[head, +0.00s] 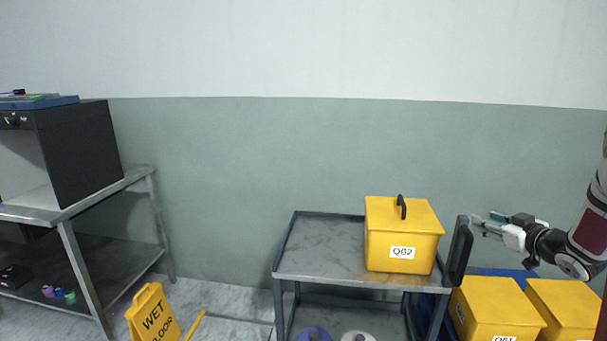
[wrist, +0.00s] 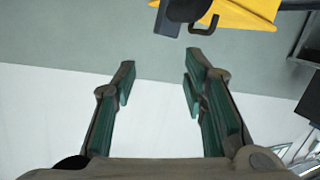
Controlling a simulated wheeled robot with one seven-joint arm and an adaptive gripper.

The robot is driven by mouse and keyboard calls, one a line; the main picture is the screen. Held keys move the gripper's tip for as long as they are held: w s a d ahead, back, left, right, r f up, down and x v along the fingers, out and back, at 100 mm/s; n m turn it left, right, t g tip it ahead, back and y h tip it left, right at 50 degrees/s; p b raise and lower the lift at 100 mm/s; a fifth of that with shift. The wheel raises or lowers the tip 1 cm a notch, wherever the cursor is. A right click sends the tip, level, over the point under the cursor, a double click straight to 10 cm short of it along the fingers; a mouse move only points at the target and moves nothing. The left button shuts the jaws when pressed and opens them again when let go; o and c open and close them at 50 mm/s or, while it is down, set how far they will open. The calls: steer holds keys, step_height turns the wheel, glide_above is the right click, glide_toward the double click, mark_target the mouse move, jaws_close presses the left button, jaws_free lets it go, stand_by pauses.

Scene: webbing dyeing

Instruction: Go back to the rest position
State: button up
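My gripper (head: 484,222) is at the right in the head view, raised beside the cart's dark upright handle and to the right of the yellow box. In the wrist view my gripper (wrist: 158,82) shows two green-padded fingers spread wide, with nothing between them. The yellow lidded box labelled Q62 (head: 384,246) stands upright on the cart's top shelf. Its dark handle (wrist: 204,25) and part of its yellow side (wrist: 250,10) show at the top of the wrist view.
The grey cart (head: 320,255) stands in the middle. More yellow boxes (head: 490,310) sit low at the right. A yellow wet-floor sign (head: 153,318) stands at lower left. A metal table (head: 130,180) with a dark cabinet (head: 82,150) is at the left. The wall behind is bare.

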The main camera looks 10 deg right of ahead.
steer(key=a+r+m+g+h+p, duration=0.1)
steer(key=a+r+g+h, duration=0.15)
steer(key=a+r, duration=0.55)
steer(key=s+a+r+m+g+h+p, duration=0.1)
steer(key=s+a+r+m+g+h, duration=0.1)
steer(key=s+a+r, duration=0.55)
steer(key=s+a+f+g+y+p, duration=0.1)
steer(key=s+a+g+y, duration=0.1)
steer(key=s+a, duration=1)
steer(key=s+a+f+g+y+p, duration=0.1)
steer(key=s+a+g+y, duration=0.2)
steer(key=s+a, duration=0.9)
steer(key=s+g, duration=0.1)
steer(key=s, duration=0.4)
steer(key=shift+s+f+n+g+p, duration=0.15)
steer(key=shift+s+n+g+p, duration=0.15)
steer(key=shift+s+g+p, duration=0.1)
